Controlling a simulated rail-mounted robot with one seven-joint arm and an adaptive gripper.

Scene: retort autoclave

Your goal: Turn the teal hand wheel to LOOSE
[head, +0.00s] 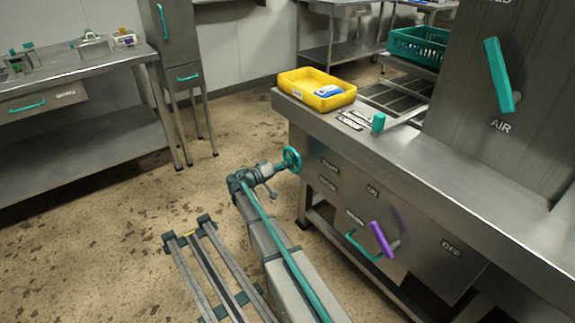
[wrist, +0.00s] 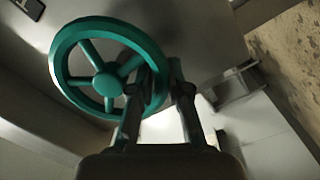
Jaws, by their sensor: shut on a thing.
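The teal hand wheel (head: 291,159) is mounted on the left front face of the steel bench, beside small label plates; one reads TIGHT (head: 330,166). The lettering on the plate below it is too small to be sure of. In the wrist view the spoked wheel (wrist: 106,83) fills the upper left. My gripper (head: 277,168) reaches the wheel from the left. In the wrist view its two fingers (wrist: 160,88) stand at the wheel's right rim, one on each side, shut on the rim. The exact contact is partly hidden by the fingers.
A purple lever (head: 382,240) and a teal drawer handle (head: 362,246) are on the same front face, to the right. On the bench top are a yellow bin (head: 316,89) and a teal upright knob (head: 378,123). A large teal AIR lever (head: 498,76) is above. Open floor lies left.

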